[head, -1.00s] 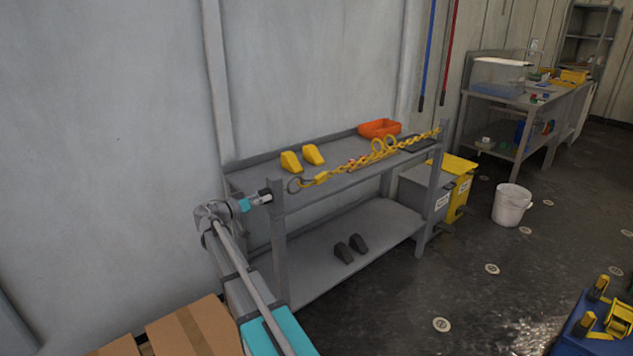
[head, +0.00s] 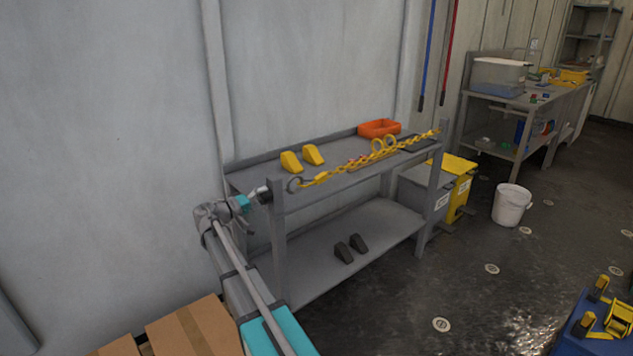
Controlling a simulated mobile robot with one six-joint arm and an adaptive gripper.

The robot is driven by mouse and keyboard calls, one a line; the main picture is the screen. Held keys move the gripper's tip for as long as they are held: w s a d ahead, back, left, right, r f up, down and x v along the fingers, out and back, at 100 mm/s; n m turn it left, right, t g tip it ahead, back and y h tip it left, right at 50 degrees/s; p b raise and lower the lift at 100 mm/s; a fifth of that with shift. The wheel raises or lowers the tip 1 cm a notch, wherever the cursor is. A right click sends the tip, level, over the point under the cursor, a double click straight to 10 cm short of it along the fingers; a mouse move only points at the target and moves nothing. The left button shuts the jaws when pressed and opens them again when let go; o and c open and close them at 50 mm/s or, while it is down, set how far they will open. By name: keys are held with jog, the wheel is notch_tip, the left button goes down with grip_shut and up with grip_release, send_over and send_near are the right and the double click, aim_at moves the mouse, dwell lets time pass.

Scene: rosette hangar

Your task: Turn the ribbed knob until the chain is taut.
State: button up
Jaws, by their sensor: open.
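The yellow chain (head: 340,170) runs along the front of the grey workbench, from a dark ring (head: 295,184) near the left post up to the right post. It looks nearly straight; any slight sag is too small to tell. My gripper (head: 260,194) is at the outer left side of the left front post, level with the chain's left end. It is open. A small dark piece (head: 265,196) between my gripper and the post may be the ribbed knob. Its ribs cannot be made out, and I cannot tell whether the fingers touch it.
Two yellow wedges (head: 291,162) and an orange tray (head: 379,128) sit on the bench (head: 242,181). Dark wedges (head: 344,252) lie on its lower shelf. Cardboard boxes (head: 196,335) stand at the lower left. A white bucket (head: 512,204) stands on the open floor at right.

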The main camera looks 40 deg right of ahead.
jog(key=shift+n, duration=1.8)
jog(key=shift+n, duration=1.1)
jog(key=n, duration=0.5)
jog(key=shift+n, duration=0.4)
